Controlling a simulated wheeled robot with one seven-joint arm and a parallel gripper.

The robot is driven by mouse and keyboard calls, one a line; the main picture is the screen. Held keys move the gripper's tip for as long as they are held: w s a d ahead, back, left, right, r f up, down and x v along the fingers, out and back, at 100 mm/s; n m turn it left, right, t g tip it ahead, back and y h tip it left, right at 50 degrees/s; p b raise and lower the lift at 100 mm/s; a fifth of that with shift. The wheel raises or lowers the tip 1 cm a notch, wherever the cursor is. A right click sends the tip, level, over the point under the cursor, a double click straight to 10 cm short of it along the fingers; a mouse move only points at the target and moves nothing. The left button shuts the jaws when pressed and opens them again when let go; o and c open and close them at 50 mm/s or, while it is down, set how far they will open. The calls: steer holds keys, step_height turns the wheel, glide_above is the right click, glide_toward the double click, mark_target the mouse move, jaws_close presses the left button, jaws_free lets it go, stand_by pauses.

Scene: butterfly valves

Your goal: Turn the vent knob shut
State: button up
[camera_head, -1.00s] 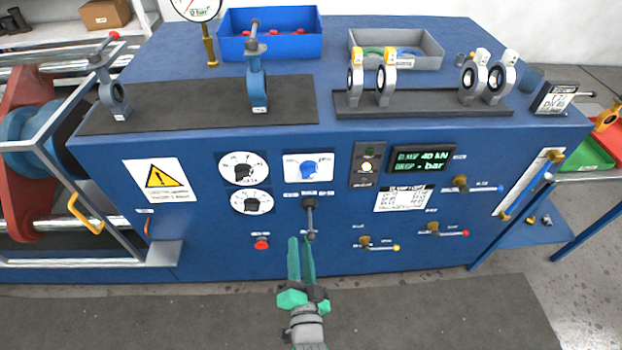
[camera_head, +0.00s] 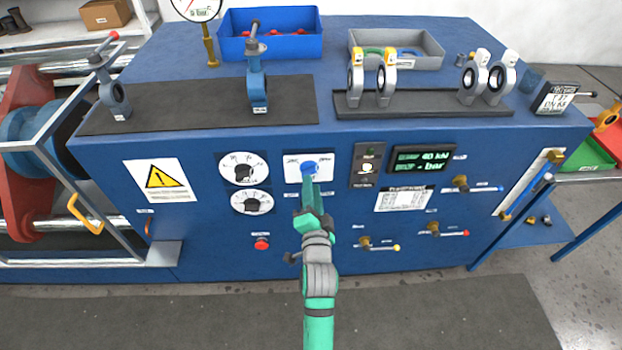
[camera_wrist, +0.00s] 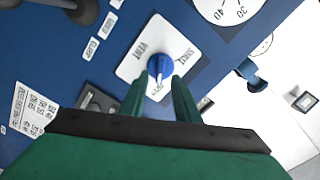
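The vent knob (camera_head: 309,168) is blue and sits on a white plate (camera_head: 322,160) on the front of the blue bench. In the wrist view the knob (camera_wrist: 161,66) is centred on its plate (camera_wrist: 135,67), which is marked VENT and SHUT. A white pointer mark shows on the knob's lower edge, toward my fingers. My gripper (camera_head: 309,186) reaches up to the knob from below. In the wrist view my gripper (camera_wrist: 159,80) is open, its two green fingertips at the knob's lower edge, one on each side. Whether they touch it I cannot tell.
Two white dials (camera_head: 243,168) are left of the knob plate. An indicator panel (camera_head: 367,167) and a green-lit display (camera_head: 422,158) are to its right. A red button (camera_head: 262,243) is lower left. Brass valves with levers (camera_head: 435,229) stick out at right.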

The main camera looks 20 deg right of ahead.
mark_target(309, 172)
steer(key=shift+x, duration=2)
jaws_close()
